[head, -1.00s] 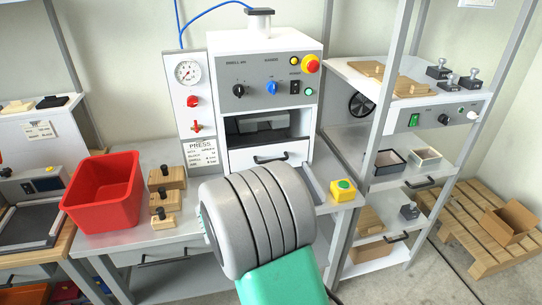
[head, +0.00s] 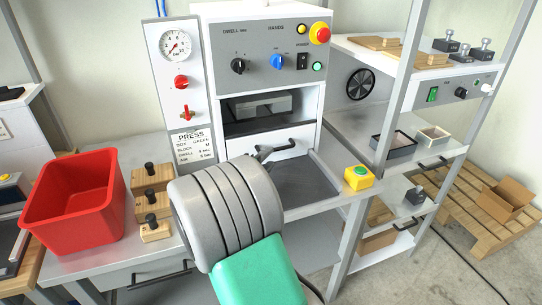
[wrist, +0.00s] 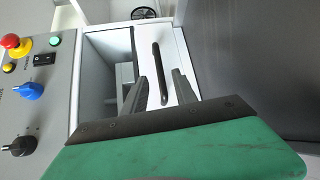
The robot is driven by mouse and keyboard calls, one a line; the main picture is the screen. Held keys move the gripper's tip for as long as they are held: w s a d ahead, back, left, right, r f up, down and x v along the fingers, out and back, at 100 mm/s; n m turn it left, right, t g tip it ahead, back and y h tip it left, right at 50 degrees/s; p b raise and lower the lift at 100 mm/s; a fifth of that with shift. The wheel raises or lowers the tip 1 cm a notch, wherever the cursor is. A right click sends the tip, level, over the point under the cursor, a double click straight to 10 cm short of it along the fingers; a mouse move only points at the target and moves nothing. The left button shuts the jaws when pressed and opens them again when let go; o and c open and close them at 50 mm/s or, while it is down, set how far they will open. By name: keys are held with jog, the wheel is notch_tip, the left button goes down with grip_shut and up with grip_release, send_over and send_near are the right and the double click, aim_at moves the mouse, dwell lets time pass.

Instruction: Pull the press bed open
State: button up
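The press (head: 263,80) is a white and grey cabinet with a dark opening. The press bed's white front panel (head: 300,139) sits below the opening, looking flush with the cabinet. Its black bar handle (head: 285,149) also shows in the wrist view (wrist: 158,70), on the white panel (wrist: 178,65). My gripper (wrist: 160,85) is open, its two dark fingers on either side of the handle's near end with visible gaps. I cannot tell how deep the handle lies between them. In the head view my own wrist hides most of the gripper.
A dark, clear surface (head: 300,186) lies in front of the press. A yellow button box (head: 358,178) stands at its right, shelves beyond. A red bin (head: 72,205) and wooden blocks with black knobs (head: 152,178) stand left. A gauge panel (head: 178,75) adjoins the press.

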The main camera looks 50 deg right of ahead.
aim_at(277, 149)
jog(key=x, duration=0.7)
jog(key=shift+w+d+p, duration=0.15)
jog(key=shift+d+p, duration=0.1)
jog(key=shift+p, duration=0.15)
grip_shut()
jog(key=shift+f, duration=0.1)
dwell(0.8)
